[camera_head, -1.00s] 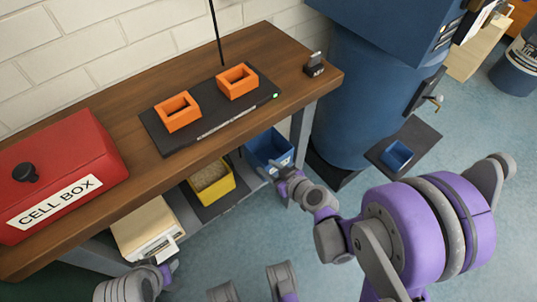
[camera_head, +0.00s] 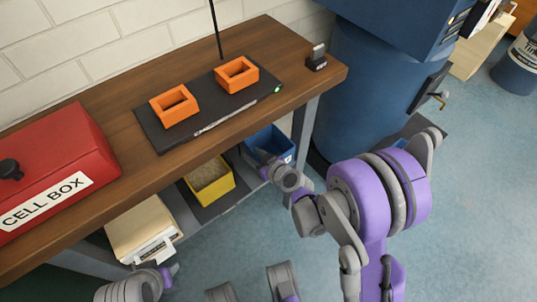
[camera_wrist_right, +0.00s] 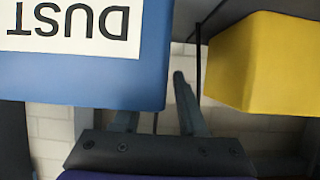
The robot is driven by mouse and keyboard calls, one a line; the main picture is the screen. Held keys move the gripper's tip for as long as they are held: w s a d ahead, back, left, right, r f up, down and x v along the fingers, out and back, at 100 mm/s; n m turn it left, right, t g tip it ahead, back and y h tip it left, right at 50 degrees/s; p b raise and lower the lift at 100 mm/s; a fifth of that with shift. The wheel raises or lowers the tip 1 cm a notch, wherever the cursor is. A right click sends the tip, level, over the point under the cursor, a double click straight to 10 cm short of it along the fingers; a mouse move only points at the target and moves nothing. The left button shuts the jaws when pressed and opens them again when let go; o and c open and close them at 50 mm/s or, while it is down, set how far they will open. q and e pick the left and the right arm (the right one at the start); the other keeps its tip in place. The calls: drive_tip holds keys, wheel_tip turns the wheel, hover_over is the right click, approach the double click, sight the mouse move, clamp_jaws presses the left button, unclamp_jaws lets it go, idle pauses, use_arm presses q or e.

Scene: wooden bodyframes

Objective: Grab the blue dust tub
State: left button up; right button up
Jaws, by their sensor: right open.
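The blue dust tub (camera_head: 278,148) sits on the shelf under the workbench, right of the yellow tub. In the right wrist view the tub (camera_wrist_right: 85,70) is close at upper left, its white DUST label upside down. My right gripper (camera_head: 260,158) reaches in at the tub's front in the head view. In the right wrist view the gripper (camera_wrist_right: 155,95) is open; the tub covers part of one finger, and the other finger shows in the gap beside the yellow tub. No grip on the tub shows. My left arm is at the bottom left; its finger state is unclear.
The yellow tub (camera_head: 212,186) stands close beside the blue one; it also shows in the right wrist view (camera_wrist_right: 265,65). The wooden benchtop (camera_head: 130,185) overhangs both. A bench leg (camera_head: 305,130) stands right of them. A blue cylinder machine (camera_head: 375,85) is further right.

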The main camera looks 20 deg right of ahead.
drive_tip(key=shift+w, duration=0.1)
clamp_jaws()
idle(1.3)
